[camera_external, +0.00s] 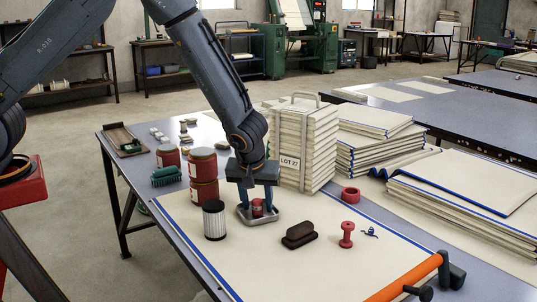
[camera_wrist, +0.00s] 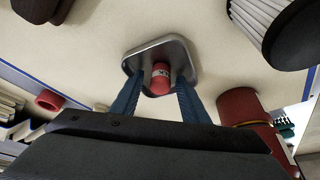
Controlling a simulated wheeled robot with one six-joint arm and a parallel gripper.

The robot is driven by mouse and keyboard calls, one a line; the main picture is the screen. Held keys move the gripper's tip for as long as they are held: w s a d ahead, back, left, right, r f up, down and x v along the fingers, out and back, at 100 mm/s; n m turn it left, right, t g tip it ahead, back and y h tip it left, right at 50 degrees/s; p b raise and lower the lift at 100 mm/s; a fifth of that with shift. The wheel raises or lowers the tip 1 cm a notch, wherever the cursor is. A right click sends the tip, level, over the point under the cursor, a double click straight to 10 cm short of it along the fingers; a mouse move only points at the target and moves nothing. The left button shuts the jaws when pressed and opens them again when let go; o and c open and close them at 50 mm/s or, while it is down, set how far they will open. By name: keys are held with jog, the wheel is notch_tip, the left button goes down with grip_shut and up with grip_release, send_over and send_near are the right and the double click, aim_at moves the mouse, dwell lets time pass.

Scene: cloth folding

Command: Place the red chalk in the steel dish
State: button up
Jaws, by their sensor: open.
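The steel dish (camera_external: 262,221) is a small grey square tray on the cream cloth, below my gripper. The red chalk (camera_external: 257,208) is a short red cylinder with a pale label, and it appears to stand inside the dish. In the wrist view the red chalk (camera_wrist: 161,76) shows against the floor of the dish (camera_wrist: 158,47). My gripper (camera_external: 257,203) points down with its two blue fingers on either side of the chalk. Its jaws are open, and the fingertips reach down at the dish. Whether a finger touches the chalk cannot be told.
A ribbed white cylinder with a dark top (camera_external: 214,222) and stacked red tins (camera_external: 203,178) stand left of the dish. A dark brown block (camera_external: 299,235) and a red spool (camera_external: 346,234) lie to the right. A tall bundle of folded cloth (camera_external: 305,140) stands close behind.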

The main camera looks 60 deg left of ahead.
jog(key=b+v, duration=0.2)
jog(key=v, duration=1)
jog(key=s+a+m+g+h, duration=0.1)
jog(key=s+a+m, duration=0.2)
jog(key=s, duration=0.5)
jog(key=s+a+r+m+g+h, duration=0.1)
jog(key=s+a+m, duration=0.2)
jog(key=s+a, duration=0.2)
jog(key=s+a+m+g+h, duration=0.1)
jog(key=s+a+m, duration=0.2)
jog(key=s, duration=0.7)
jog(key=shift+s+a+r, duration=0.15)
jog(key=shift+s+a, duration=0.25)
jog(key=shift+a, duration=0.35)
